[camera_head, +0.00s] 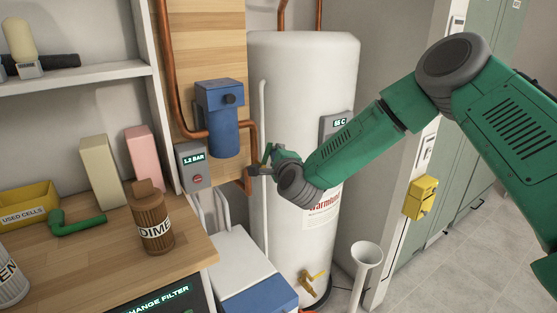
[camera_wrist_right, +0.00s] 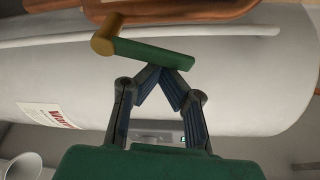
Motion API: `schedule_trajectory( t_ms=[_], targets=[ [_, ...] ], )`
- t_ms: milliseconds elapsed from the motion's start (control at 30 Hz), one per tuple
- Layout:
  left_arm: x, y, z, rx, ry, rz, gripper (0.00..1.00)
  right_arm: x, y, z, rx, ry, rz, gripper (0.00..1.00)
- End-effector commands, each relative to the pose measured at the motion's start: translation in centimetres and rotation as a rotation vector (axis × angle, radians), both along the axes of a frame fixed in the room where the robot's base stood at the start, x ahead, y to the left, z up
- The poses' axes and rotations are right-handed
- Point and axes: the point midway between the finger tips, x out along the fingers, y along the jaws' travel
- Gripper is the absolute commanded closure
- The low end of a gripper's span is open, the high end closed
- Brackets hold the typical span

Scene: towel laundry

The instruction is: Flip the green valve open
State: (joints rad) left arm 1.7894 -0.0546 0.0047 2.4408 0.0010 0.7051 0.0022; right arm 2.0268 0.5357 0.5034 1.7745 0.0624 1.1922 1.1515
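The green valve handle (camera_wrist_right: 155,54) is a flat green bar with a brass-coloured round end (camera_wrist_right: 105,40), lying slightly tilted across the right wrist view. In the head view it is small beside the copper pipe and partly hard to tell from my gripper. My right gripper (camera_wrist_right: 163,72) has its fingertips drawn together at the lower edge of the handle. Whether they touch it or pinch it I cannot tell. In the head view my right gripper (camera_head: 262,169) reaches in front of the white tank. My left gripper is not in view.
The white water tank (camera_head: 305,90) stands behind my right arm. A blue filter housing (camera_head: 222,118) and a grey pressure box (camera_head: 194,165) sit left of it. The wooden counter (camera_head: 95,275) holds a brown jar (camera_head: 152,222) and a yellow bin (camera_head: 28,203).

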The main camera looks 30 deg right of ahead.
Motion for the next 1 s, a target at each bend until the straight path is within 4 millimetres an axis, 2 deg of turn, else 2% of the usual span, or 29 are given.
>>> schedule_trajectory(
  t_ms=[200,433,1000],
  targets=[
    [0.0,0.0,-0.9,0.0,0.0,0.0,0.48,-0.1,0.9,0.4,-0.166,-0.013,0.003,1.0],
    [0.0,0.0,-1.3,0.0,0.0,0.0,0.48,-0.1,1.5,0.7,-0.284,-0.022,0.002,1.0],
    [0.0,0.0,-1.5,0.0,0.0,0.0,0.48,-0.1,1.7,0.8,-0.348,-0.026,0.002,1.0]
  ],
)
